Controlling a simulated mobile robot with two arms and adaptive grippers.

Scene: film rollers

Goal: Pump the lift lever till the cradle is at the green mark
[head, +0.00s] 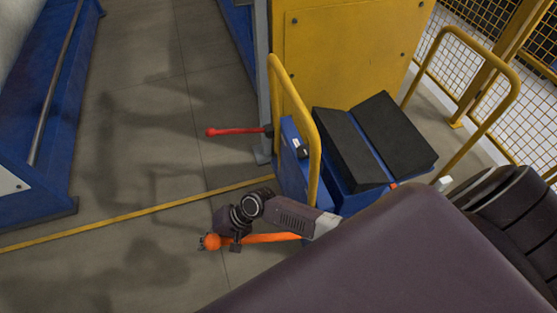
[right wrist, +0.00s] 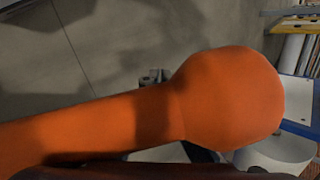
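An orange lever (head: 268,238) with a round ball knob (head: 211,241) sticks out low to the left from the blue lift cart (head: 291,160). It fills the middle of the right wrist view (right wrist: 110,125), very close to the camera. My right gripper (head: 233,242) is at the lever just behind the knob; a fingertip shows past the lever's far side in the wrist view. Whether it is closed on the lever is unclear. The cradle is two black pads (head: 395,132) in a shallow V on the cart. I see no green mark. My left gripper is out of view.
A red lever (head: 235,131) points left by a grey post (head: 262,80). Yellow hoop rails (head: 310,120) flank the cart, and a yellow cabinet (head: 345,50) stands behind. A blue frame (head: 50,120) is at far left. The grey floor between is clear, crossed by a yellow line (head: 120,216).

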